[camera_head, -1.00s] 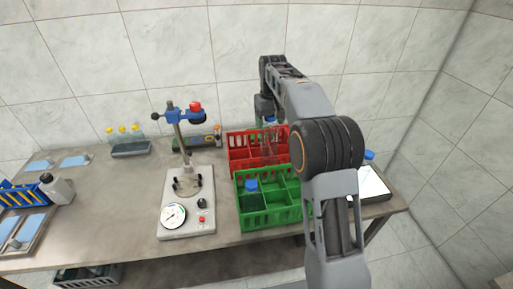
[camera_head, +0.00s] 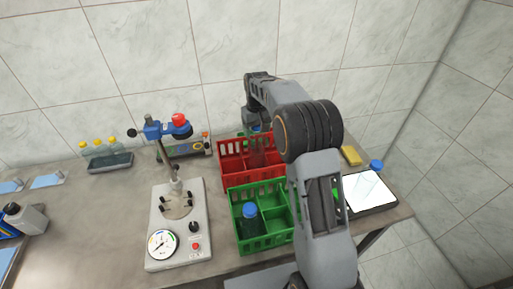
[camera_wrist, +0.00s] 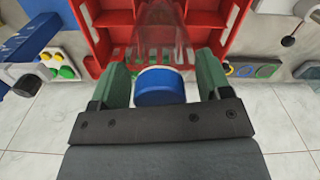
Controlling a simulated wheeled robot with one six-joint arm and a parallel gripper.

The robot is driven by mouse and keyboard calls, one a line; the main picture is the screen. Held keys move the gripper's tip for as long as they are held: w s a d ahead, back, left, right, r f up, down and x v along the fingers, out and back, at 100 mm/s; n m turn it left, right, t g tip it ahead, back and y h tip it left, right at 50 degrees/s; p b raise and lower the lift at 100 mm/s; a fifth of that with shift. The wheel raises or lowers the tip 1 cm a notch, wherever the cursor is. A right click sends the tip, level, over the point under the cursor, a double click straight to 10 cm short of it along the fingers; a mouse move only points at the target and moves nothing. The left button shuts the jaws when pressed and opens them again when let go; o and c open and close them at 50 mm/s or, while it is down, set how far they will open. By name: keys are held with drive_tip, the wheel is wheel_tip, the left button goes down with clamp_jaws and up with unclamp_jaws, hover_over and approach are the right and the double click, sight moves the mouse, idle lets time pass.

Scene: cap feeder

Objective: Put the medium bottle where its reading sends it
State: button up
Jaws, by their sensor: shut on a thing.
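My gripper (camera_wrist: 165,85) is shut on a clear bottle (camera_wrist: 160,40) with a blue cap (camera_wrist: 160,86), its green fingers on either side near the cap. The bottle points down at the red crate (camera_wrist: 92,40). The crate's slotted wall shows through it, and I cannot tell whether its base is inside or touching. In the head view the red crate (camera_head: 231,165) stands behind the green crate (camera_head: 265,242), with my arm hiding part of both. Another blue-capped bottle (camera_head: 250,218) stands in the green crate's left compartment.
A tester (camera_head: 180,220) with a dial (camera_head: 162,244) and a post stands left of the crates; its reading is too small to read. A tablet (camera_head: 369,192) lies right, with a blue-capped bottle (camera_head: 376,166) behind. Yellow-capped bottles (camera_head: 99,148) stand at the back left.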

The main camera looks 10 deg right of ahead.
sight(257, 147)
drive_tip(key=shift+f+p, duration=0.6)
drive_tip(key=shift+f, duration=3.9)
drive_tip(key=shift+f, duration=0.15)
drive_tip(key=o, duration=1.7)
drive_tip(key=shift+c, duration=0.2)
